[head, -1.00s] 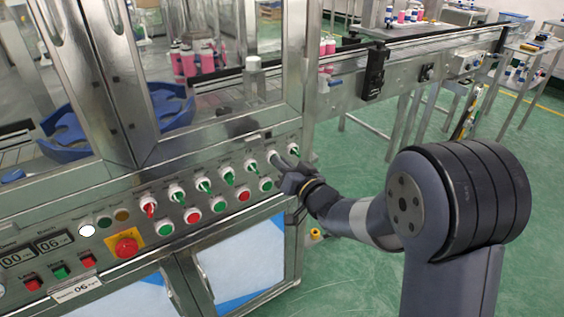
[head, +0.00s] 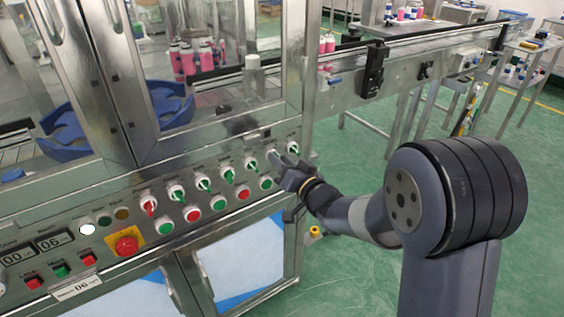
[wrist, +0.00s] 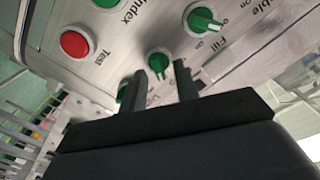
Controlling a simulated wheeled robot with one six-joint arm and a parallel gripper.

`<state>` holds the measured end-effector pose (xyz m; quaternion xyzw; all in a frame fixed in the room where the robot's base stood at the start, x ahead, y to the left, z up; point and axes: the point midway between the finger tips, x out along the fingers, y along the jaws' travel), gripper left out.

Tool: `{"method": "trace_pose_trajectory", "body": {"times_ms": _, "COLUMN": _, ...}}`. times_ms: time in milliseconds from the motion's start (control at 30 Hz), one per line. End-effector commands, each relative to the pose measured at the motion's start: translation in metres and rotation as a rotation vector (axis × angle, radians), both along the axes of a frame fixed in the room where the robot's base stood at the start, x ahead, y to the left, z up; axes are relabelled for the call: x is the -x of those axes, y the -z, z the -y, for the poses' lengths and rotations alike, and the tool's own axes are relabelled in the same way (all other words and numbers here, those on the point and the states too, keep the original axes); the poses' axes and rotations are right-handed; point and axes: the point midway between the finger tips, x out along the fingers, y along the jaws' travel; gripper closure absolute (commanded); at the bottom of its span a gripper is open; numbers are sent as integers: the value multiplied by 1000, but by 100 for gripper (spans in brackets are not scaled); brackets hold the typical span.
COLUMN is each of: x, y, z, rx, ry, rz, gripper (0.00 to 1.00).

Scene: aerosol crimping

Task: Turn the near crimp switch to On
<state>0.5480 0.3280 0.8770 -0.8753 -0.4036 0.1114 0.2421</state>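A row of rotary switches with white collars runs along the sloped steel panel. My gripper (head: 279,163) is at the right part of this row, with its fingers toward the panel over the second switch from the right. In the wrist view, my gripper (wrist: 167,70) has its two dark fingers apart, with a gap between them, at a green switch (wrist: 158,61). I cannot tell whether finger and lever touch. Its label is partly hidden, so I cannot read whether it says crimp.
Another green switch (wrist: 204,20) and a red button (wrist: 75,44) are close by in the wrist view. A rightmost green switch (head: 293,148) sits beside my gripper.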

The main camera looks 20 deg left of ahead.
Motion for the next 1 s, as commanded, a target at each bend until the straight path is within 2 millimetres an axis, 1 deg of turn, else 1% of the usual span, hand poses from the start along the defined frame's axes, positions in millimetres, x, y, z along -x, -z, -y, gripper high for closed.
{"method": "trace_pose_trajectory", "body": {"times_ms": 233, "x": 1, "y": 0, "z": 1, "rx": 1, "ry": 0, "rz": 1, "gripper": 70}}
{"method": "trace_pose_trajectory", "body": {"times_ms": 367, "x": 6, "y": 0, "z": 9, "rx": 1, "ry": 2, "rz": -1, "gripper": 70}}
{"method": "trace_pose_trajectory", "body": {"times_ms": 467, "x": 16, "y": 0, "z": 20, "rx": 1, "ry": 2, "rz": -1, "gripper": 70}}
{"method": "trace_pose_trajectory", "body": {"times_ms": 700, "x": 47, "y": 0, "z": 57, "rx": 2, "ry": 3, "rz": -1, "gripper": 70}}
{"method": "trace_pose_trajectory", "body": {"times_ms": 800, "x": 57, "y": 0, "z": 69, "rx": 1, "ry": 3, "rz": 0, "gripper": 70}}
{"method": "trace_pose_trajectory", "body": {"times_ms": 1000, "x": 69, "y": 0, "z": 81, "rx": 0, "ry": 2, "rz": 0, "gripper": 70}}
